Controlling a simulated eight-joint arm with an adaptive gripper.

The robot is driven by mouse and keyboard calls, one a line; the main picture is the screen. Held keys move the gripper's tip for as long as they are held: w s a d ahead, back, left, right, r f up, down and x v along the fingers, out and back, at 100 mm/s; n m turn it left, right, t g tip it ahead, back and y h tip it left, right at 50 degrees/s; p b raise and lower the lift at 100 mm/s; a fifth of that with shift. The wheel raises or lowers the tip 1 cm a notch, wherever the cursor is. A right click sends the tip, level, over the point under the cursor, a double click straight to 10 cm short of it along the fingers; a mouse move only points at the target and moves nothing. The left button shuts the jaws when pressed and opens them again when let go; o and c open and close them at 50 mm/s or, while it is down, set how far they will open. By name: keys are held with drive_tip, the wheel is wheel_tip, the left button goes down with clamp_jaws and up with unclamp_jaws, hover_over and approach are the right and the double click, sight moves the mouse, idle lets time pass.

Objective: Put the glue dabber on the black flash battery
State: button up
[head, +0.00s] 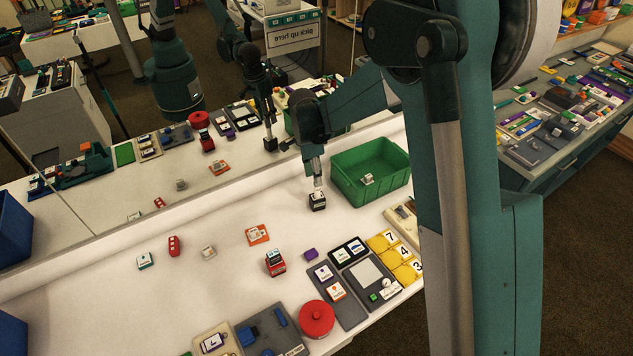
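My gripper (317,187) points down over the white table, left of the green bin. Its tip is directly above a small black block with a pale top (318,202), which may be the black flash battery. The tip is at or very near the block's top; I cannot tell whether they touch. The fingers are too small to show whether they are open or shut, or whether they hold something. I cannot make out the glue dabber for certain.
The green bin (347,185) holds a small grey item (367,179). A red block (275,263), an orange tile (258,235) and a red round lid (316,318) lie nearer. Grey trays (352,315) line the front edge. A mirror (105,205) stands behind.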

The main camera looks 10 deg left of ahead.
wheel_tip(320, 180, up, 6)
drive_tip(key=shift+s+a+r, duration=0.2)
drive_tip(key=shift+a, duration=0.15)
idle(0.6)
drive_tip(key=s+d+r+n+t, duration=0.1)
drive_tip(key=s+d+r+n, duration=0.1)
drive_tip(key=s+d+r, duration=0.35)
drive_tip(key=s+d+r+n+t+y, duration=0.1)
drive_tip(key=s+d+r+n, duration=0.1)
drive_tip(key=d+r, duration=0.7)
drive_tip(key=s+d+r+n+t, duration=0.15)
drive_tip(key=s+d+r, duration=0.25)
drive_tip(key=d, duration=0.7)
drive_tip(key=s+d+n+t, duration=0.1)
drive_tip(key=s+d+n, duration=0.2)
drive_tip(key=s+d, duration=0.5)
drive_tip(key=s+d+n+t, duration=0.2)
drive_tip(key=s+d, duration=0.6)
drive_tip(key=s, duration=0.5)
drive_tip(key=shift+s+d+f+n, duration=0.15)
drive_tip(key=shift+s+d+n, duration=0.1)
drive_tip(key=shift+n, duration=0.5)
